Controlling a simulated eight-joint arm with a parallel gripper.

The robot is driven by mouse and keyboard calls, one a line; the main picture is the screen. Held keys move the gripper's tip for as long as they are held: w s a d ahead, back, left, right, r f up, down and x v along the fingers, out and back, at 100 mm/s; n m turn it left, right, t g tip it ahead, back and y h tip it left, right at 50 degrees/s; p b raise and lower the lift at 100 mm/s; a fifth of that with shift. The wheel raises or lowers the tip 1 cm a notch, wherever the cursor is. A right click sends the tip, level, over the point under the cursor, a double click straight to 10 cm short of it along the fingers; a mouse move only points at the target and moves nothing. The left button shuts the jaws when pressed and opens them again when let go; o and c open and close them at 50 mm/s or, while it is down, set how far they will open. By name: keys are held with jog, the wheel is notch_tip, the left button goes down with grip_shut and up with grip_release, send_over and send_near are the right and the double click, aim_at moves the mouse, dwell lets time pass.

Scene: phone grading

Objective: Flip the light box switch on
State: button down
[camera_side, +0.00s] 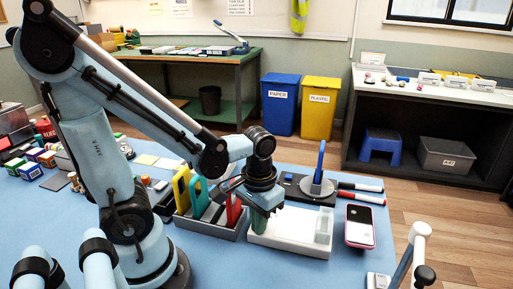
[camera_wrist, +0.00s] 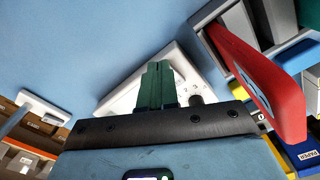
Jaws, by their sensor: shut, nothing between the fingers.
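The light box (camera_side: 290,232) is a flat white box on the blue table, in the side view just below and right of my gripper. My gripper (camera_side: 266,216) points down at its left end, with its green fingers shut and nothing between them. In the wrist view the closed green fingers (camera_wrist: 157,80) overlap the white light box (camera_wrist: 122,102) and hide part of it. A small dark knob (camera_wrist: 196,101) shows beside the fingers; I cannot tell if it is the switch. Whether the fingertips touch the box is not clear.
A grey divided tray (camera_side: 222,230) with a red item (camera_side: 233,212) stands close left of my gripper; the red item looms in the wrist view (camera_wrist: 262,80). A phone (camera_side: 360,227) and markers (camera_side: 361,197) lie to the right.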

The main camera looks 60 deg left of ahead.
aim_at(278, 228)
jog(key=shift+f, duration=0.2)
notch_tip(278, 228, up, 7)
dwell(1.0)
jog(key=shift+w+r+t, duration=0.1)
jog(key=shift+w+t, duration=0.2)
jog(key=shift+t, duration=0.2)
jog(key=w+r+m+t, duration=0.1)
jog(key=t, duration=0.1)
jog(key=w+m+t, duration=0.1)
jog(key=w+t, duration=0.1)
jog(key=w+r+m+t, duration=0.1)
jog(key=t, duration=0.1)
jog(key=shift+w+d+r, duration=0.15)
jog(key=shift+r, duration=0.2)
jog(key=c, duration=1.8)
grip_release()
